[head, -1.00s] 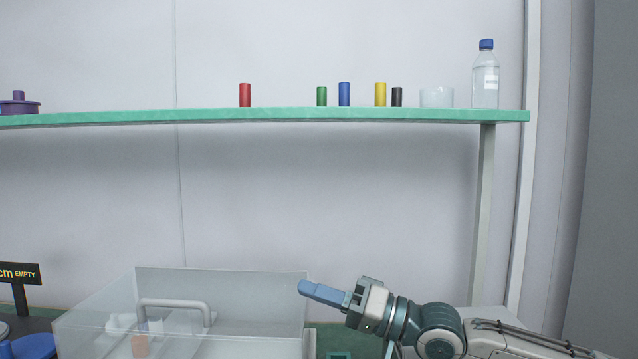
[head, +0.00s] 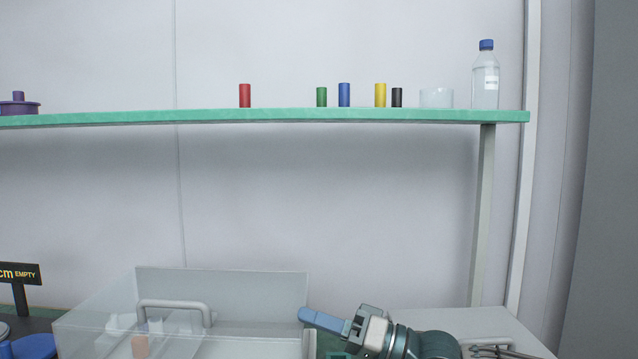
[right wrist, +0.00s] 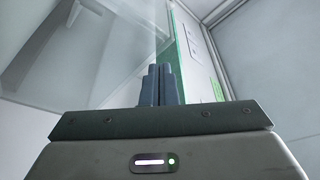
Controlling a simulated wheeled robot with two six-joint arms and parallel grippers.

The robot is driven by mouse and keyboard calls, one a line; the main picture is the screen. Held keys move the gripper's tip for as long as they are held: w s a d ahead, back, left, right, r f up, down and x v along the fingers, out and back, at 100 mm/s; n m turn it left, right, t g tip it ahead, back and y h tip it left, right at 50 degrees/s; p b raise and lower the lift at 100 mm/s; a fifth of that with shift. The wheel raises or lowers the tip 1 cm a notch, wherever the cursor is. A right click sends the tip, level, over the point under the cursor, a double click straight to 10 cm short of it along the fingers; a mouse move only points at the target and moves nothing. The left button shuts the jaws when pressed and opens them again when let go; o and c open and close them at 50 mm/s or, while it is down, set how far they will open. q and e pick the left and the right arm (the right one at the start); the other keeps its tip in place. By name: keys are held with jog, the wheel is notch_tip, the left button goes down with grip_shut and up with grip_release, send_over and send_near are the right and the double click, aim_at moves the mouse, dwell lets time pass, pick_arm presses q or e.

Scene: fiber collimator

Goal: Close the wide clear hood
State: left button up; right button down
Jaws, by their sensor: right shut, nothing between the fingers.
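The wide clear hood (head: 240,291) is at the bottom left of the head view, with transparent panels and a grey bar handle (head: 173,303). An orange-tan piece (head: 140,346) shows through it. How far the hood stands open is hard to tell. My right gripper (head: 303,314) is at the hood's right edge, its blue fingers pointing left and shut with nothing between them. In the right wrist view the fingers (right wrist: 160,72) stand together, with a large clear panel (right wrist: 95,72) beyond them at upper left. Contact cannot be told. My left gripper is out of view.
A green shelf (head: 300,116) above holds several coloured cylinders, a clear dish (head: 436,97) and a blue-capped bottle (head: 485,78). A black sign (head: 20,273) and blue round parts (head: 35,346) stand at lower left. A pale box-like surface (head: 460,322) lies behind my right arm.

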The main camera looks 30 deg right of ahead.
jog(key=shift+f, duration=0.4)
